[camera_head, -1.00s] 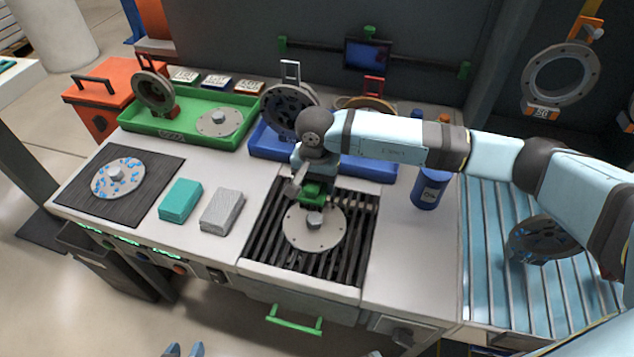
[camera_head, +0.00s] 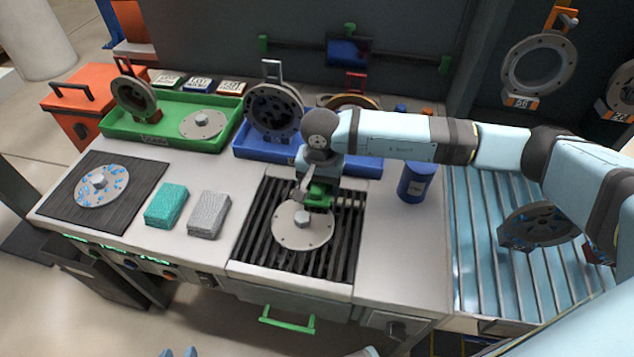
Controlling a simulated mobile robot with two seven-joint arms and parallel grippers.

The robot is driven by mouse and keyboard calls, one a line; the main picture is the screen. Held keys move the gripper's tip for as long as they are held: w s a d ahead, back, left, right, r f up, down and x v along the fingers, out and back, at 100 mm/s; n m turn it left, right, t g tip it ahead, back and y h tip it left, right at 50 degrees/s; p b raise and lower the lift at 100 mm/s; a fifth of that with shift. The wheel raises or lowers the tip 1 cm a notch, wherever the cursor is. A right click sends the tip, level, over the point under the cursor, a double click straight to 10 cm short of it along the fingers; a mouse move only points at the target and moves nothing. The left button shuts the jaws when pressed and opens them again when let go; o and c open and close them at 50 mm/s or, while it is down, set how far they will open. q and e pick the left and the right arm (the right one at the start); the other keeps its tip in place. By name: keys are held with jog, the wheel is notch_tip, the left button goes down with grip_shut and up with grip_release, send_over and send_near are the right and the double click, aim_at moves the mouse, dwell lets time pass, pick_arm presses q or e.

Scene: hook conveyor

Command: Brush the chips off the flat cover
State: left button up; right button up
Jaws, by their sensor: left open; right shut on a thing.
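A flat round grey cover (camera_head: 290,237) with a central knob lies on the slatted grate; I can make out no chips on it from here. My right gripper (camera_head: 318,190) is over the cover's far right edge, shut on a green-bodied brush (camera_head: 321,199). Whether its bristles touch the cover is hidden. Another flat round cover (camera_head: 89,197) with blue specks lies on a dark mat at the left. A third flat cover (camera_head: 203,124) sits in the green tray.
A teal block (camera_head: 166,204) and a grey block (camera_head: 209,214) lie left of the grate (camera_head: 262,229). Behind are a green tray (camera_head: 120,129) and a blue tray (camera_head: 243,150) with upright parts. A blue canister (camera_head: 417,183) stands right. A roller conveyor (camera_head: 480,270) runs beyond it.

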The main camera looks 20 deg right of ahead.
jog(key=shift+r+p, duration=0.4)
jog(key=shift+r, duration=0.45)
notch_tip(320, 180, up, 3)
jog(key=shift+f+p, duration=0.2)
jog(key=shift+p, duration=0.25)
jog(key=shift+r, duration=0.9)
